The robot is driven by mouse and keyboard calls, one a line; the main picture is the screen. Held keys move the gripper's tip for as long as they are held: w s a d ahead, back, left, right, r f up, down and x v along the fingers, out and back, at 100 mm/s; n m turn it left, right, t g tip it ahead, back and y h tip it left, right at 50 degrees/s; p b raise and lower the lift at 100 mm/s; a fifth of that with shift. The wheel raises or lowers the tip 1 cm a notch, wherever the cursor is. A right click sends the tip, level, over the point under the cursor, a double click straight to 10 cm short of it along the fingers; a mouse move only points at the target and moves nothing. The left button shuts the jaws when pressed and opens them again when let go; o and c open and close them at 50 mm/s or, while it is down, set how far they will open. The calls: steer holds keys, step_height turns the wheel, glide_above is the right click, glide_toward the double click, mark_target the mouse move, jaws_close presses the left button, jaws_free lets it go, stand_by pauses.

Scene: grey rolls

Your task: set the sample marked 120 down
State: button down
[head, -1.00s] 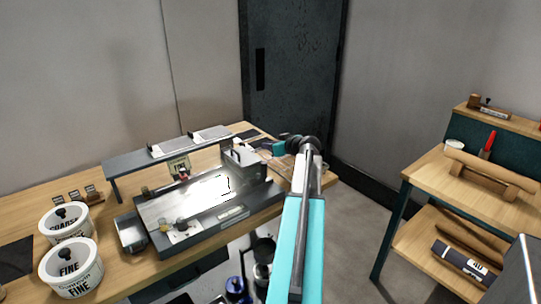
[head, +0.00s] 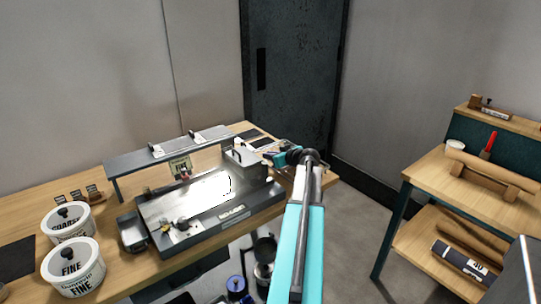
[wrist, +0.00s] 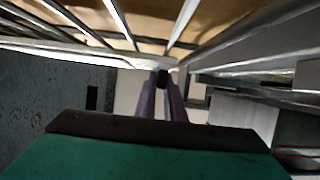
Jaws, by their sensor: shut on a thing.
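My gripper (head: 272,157) is at the right end of the wooden bench, beside the grey-topped machine, pointing left. Pale metal bars (wrist: 120,22) run close beyond the fingertips in the wrist view. I cannot tell whether the held piece touches them.
The machine (head: 208,205) with its bright plate fills the bench middle. A grey shelf (head: 130,161) stands behind it. White tubs, one marked FINE (head: 74,268), stand at the left. A wooden shelf unit (head: 425,180) stands right, across open floor.

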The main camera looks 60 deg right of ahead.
steer(key=shift+f, duration=0.15)
steer(key=c, duration=1.8)
jaws_free()
steer(key=shift+c, duration=0.2)
steer(key=shift+r, duration=0.2)
steer(key=b+v, duration=0.1)
steer(key=v, duration=1.1)
steer(key=shift+b, duration=0.35)
steer(key=shift+f, duration=0.1)
